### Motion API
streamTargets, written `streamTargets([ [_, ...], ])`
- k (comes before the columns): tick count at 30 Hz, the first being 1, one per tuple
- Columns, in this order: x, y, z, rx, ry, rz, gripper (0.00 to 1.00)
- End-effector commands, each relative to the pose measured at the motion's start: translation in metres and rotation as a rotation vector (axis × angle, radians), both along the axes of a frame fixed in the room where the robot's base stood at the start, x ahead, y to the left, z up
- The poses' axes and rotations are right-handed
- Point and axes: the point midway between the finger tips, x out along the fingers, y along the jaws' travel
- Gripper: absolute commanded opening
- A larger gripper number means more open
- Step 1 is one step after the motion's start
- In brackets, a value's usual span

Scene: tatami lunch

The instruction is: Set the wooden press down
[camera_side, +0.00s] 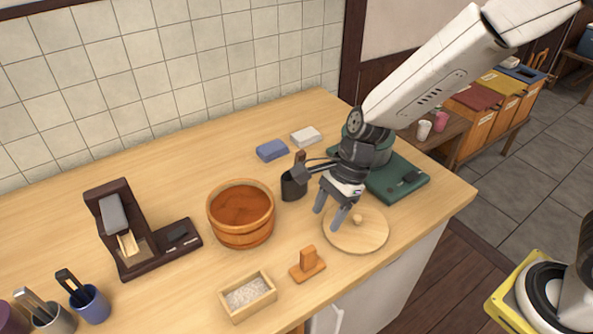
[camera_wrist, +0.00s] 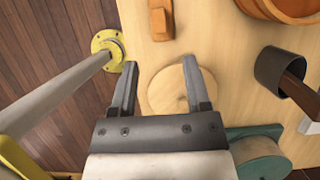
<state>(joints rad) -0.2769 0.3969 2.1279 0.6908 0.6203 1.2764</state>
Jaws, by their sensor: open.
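The wooden press (camera_side: 307,267) is a small orange-brown block with an upright handle. It stands upright on the wooden counter (camera_side: 180,300) near the front edge. It also shows at the top of the wrist view (camera_wrist: 160,20). My gripper (camera_side: 329,215) is open and empty, fingers pointing down, apart from the press and to its upper right in the side view. In the wrist view my gripper (camera_wrist: 159,63) has its fingertips spread over the edge of a round wooden lid (camera_wrist: 165,85), with the press beyond the tips.
The round lid with a knob (camera_side: 345,240) lies right of the press. A rice-filled box (camera_side: 235,309) is left of it, and a wooden tub (camera_side: 245,240) behind. A dark cup (camera_side: 292,190) and green board (camera_side: 415,185) are near my arm. Counter around the press is clear.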

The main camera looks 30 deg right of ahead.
Motion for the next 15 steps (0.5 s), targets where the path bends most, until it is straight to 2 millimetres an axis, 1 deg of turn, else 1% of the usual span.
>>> streamTargets([
  [4,-0.0002,-0.0026,0.0062,0.000,0.000,-0.001,0.61],
  [15,-0.0003,-0.0030,0.0072,0.000,0.001,-0.001,0.61],
])
